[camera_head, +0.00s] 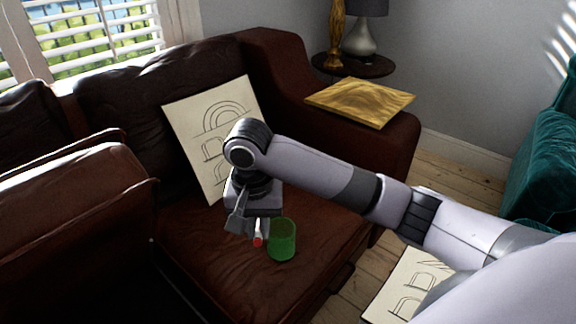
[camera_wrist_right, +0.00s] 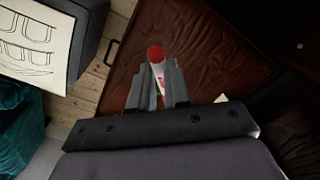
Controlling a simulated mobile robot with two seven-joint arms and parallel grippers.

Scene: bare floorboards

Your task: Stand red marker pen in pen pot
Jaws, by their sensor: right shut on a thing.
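The red marker pen (camera_head: 258,239) has a white body and a red end. My right gripper (camera_head: 252,226) is shut on it, and the red end points down, away from the wrist. In the right wrist view the pen (camera_wrist_right: 155,54) sticks out between the two fingers of the gripper (camera_wrist_right: 159,84). The green pen pot (camera_head: 282,241) stands upright on the brown sofa seat, just right of the pen in the head view. The pen appears beside the pot, not in it; its exact height is unclear. I do not see the pot in the wrist view. My left gripper is not in view.
The brown leather sofa seat (camera_head: 215,260) is clear around the pot. A drawing panel (camera_head: 185,115) leans on the backrest behind my gripper. A gold panel (camera_head: 360,101) lies on the armrest. Another drawing (camera_head: 405,285) is at the lower right, partly behind my arm.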

